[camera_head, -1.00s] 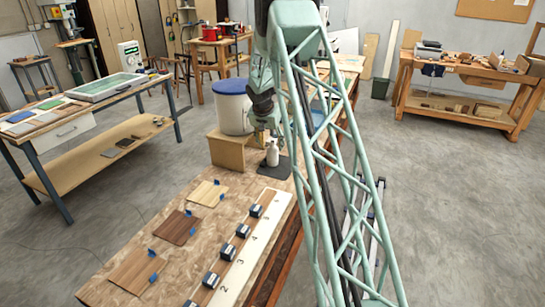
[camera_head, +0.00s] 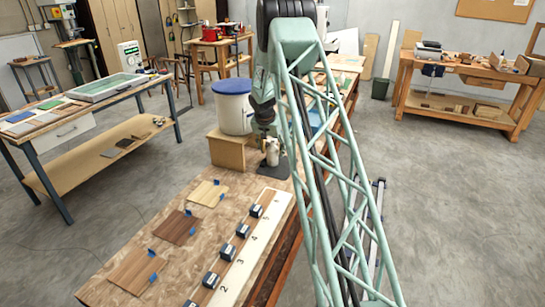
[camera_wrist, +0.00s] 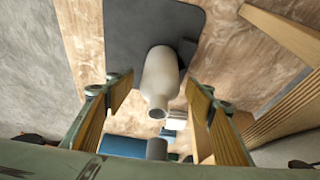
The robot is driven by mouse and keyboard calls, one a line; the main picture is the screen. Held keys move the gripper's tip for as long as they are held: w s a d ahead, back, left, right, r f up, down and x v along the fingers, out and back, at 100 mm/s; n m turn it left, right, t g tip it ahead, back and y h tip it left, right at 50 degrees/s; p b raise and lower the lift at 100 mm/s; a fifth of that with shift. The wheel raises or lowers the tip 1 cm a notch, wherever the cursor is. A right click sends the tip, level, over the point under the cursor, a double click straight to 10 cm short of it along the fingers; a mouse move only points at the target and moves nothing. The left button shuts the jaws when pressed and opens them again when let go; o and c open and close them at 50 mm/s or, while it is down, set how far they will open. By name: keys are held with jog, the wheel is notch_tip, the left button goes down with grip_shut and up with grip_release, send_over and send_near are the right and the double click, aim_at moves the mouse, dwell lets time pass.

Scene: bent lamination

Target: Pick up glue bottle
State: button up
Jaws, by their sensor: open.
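The white glue bottle (camera_head: 272,153) stands on a dark mat (camera_head: 275,168) on the workbench. In the wrist view the glue bottle (camera_wrist: 161,80) is between my two wood-toned finger pads and its nozzle end points toward the camera. My gripper (camera_wrist: 163,112) is open, with a gap visible on both sides of the bottle. In the head view my gripper (camera_head: 268,143) is at the bottle, and its fingers are partly hidden by the arm. The dark mat (camera_wrist: 120,40) lies beneath the bottle in the wrist view.
A wooden box (camera_head: 227,152) and a white bucket with a blue lid (camera_head: 233,105) stand close to the left of the bottle. Wood panels (camera_head: 208,193) and a numbered white strip (camera_head: 262,225) with dark blocks lie nearer on the bench.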

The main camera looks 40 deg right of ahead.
dwell(0.4)
jog(key=c, duration=1.1)
jog(key=shift+r, duration=0.2)
jog(key=shift+r, duration=0.45)
jog(key=shift+s+a+b, duration=0.1)
jog(key=shift+s+a, duration=0.45)
jog(key=shift+s, duration=0.6)
jog(key=shift+s+a+b, duration=0.15)
jog(key=shift+s+a, duration=0.4)
jog(key=shift+s, duration=0.6)
jog(key=shift+s+a+b, duration=0.1)
jog(key=shift+s+a, duration=0.45)
jog(key=shift+s, duration=0.6)
notch_tip(320, 180, up, 14)
jog(key=shift+s+f+p, duration=0.1)
jog(key=shift+s+p, duration=0.05)
jog(key=shift+p, duration=0.55)
